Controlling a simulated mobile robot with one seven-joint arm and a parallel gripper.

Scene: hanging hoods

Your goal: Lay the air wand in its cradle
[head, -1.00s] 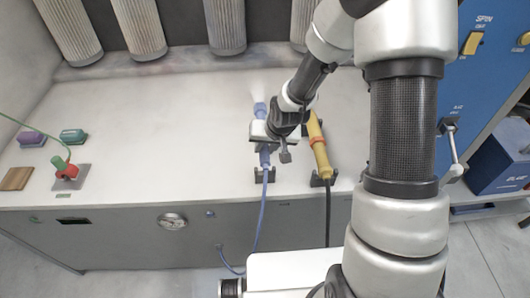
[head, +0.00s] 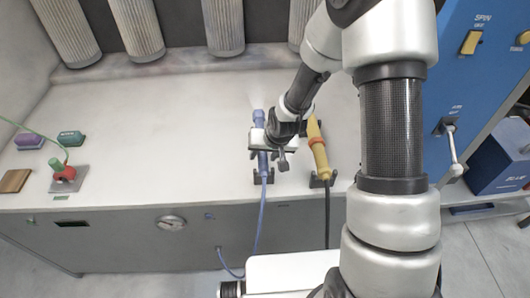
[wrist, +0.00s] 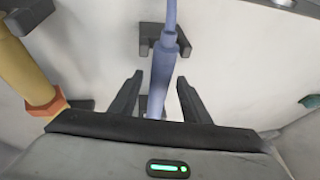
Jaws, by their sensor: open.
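The blue air wand (head: 262,160) lies lengthwise at the bench's front, its hose running over the front edge. In the wrist view, the wand (wrist: 160,75) passes between the fingers of my gripper (wrist: 158,80), with a visible gap on each side. The gripper is open around it. The black cradle (wrist: 182,45) has a forked bracket at the hose end, and the wand appears to lie in its notch. A second bracket is partly hidden under the wand. In the head view, my gripper (head: 262,140) covers the wand's middle, and the cradle (head: 257,178) shows below it.
A yellow tool (head: 318,150) with a black cable lies in its own bracket close to the right of my gripper. A red-and-green valve (head: 64,172), purple and green blocks, and a wooden block (head: 14,181) stand at the left. The bench between is clear.

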